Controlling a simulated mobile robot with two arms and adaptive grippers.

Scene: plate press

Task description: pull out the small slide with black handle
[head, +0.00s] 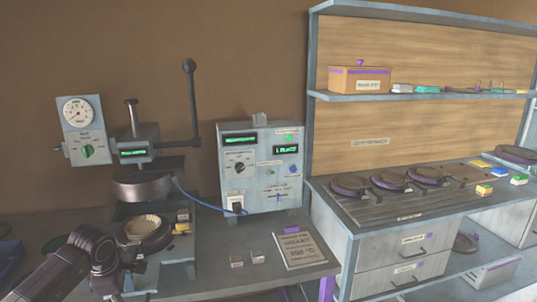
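The press stands at the left of the head view, with a dark round upper plate (142,186) over a dark lower plate (146,235). A tan ribbed disc (143,226) lies on the lower plate, with a gap above it. My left arm comes in from the lower left, and its dark wrist end (92,250) is just left of and in front of the lower plate. I cannot make out its fingertips, or whether they touch anything. The small slide and its black handle cannot be clearly picked out; my arm covers part of the press base (175,272). My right gripper is out of view.
A control box (262,168) stands right of the press, with a blue cable between them. Small blocks (257,257) and a label card (300,250) lie on the table front. A drawer unit (405,255) with round plates on top is at the right. A tall press lever (191,100) rises behind.

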